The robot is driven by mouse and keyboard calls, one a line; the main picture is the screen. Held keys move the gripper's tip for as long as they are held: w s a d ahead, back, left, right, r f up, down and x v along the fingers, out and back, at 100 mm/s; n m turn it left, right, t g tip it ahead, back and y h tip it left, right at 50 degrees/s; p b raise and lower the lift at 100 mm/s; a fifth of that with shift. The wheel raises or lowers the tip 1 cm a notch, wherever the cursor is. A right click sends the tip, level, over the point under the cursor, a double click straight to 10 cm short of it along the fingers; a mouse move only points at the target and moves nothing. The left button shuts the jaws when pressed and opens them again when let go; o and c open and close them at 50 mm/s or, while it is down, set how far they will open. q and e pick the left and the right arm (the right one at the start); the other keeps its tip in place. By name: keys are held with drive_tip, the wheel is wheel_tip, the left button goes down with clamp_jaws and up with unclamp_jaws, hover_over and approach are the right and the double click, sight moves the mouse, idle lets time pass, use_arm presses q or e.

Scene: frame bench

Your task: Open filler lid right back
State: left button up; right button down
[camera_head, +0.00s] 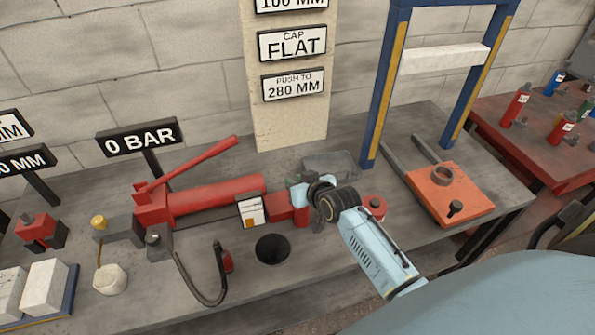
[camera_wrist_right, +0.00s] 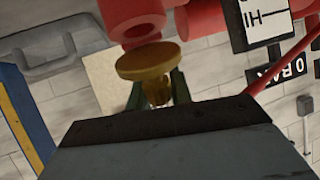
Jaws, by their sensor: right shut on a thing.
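The red hand pump (camera_head: 215,192) lies on the grey bench with its long red lever tilted up to the right. Its red end block (camera_head: 285,207) is at the right end. My right gripper (camera_head: 299,190) is at this end block. In the right wrist view, the green fingertips (camera_wrist_right: 158,92) are shut on a brass-coloured round cap (camera_wrist_right: 152,62), close to a red tube end with a round hole (camera_wrist_right: 141,30). I cannot tell whether the cap touches the tube. The gripper hides much of this spot in the head view. My left gripper is not in view.
A grey tray (camera_head: 330,163) lies behind the gripper. A blue press frame (camera_head: 388,85) and an orange block (camera_head: 445,190) stand to the right. A black hose (camera_head: 200,290) loops in front of the pump.

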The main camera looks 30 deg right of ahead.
drive_tip(key=g+p, duration=0.1)
drive_tip(key=p, duration=0.1)
drive_tip(key=w+g+p, duration=0.1)
drive_tip(key=g+p, duration=0.1)
drive_tip(key=p, duration=0.1)
drive_tip(key=w+g+y+p, duration=0.1)
drive_tip(key=g+p, duration=0.1)
drive_tip(key=shift+d+f+m+p, duration=0.1)
drive_tip(key=shift+d+m+p, duration=0.15)
drive_tip(key=shift+m+p, duration=0.15)
drive_tip(key=shift+w+f+g, duration=0.2)
drive_tip(key=shift+f+g, duration=0.1)
drive_tip(key=shift+g, duration=0.6)
drive_tip(key=shift+f+g, duration=0.2)
drive_tip(key=shift+g, duration=0.1)
drive_tip(key=shift+w+f+g+y+b, duration=0.1)
drive_tip(key=shift+f+g+y+b, duration=0.1)
drive_tip(key=shift+g+b, duration=0.35)
drive_tip(key=shift+w+f+g+y+b, duration=0.1)
drive_tip(key=shift+f+g+y+b, duration=0.2)
drive_tip(key=shift+g, duration=0.35)
drive_tip(key=shift+r, duration=0.1)
drive_tip(key=c, duration=1.3)
unclamp_jaws()
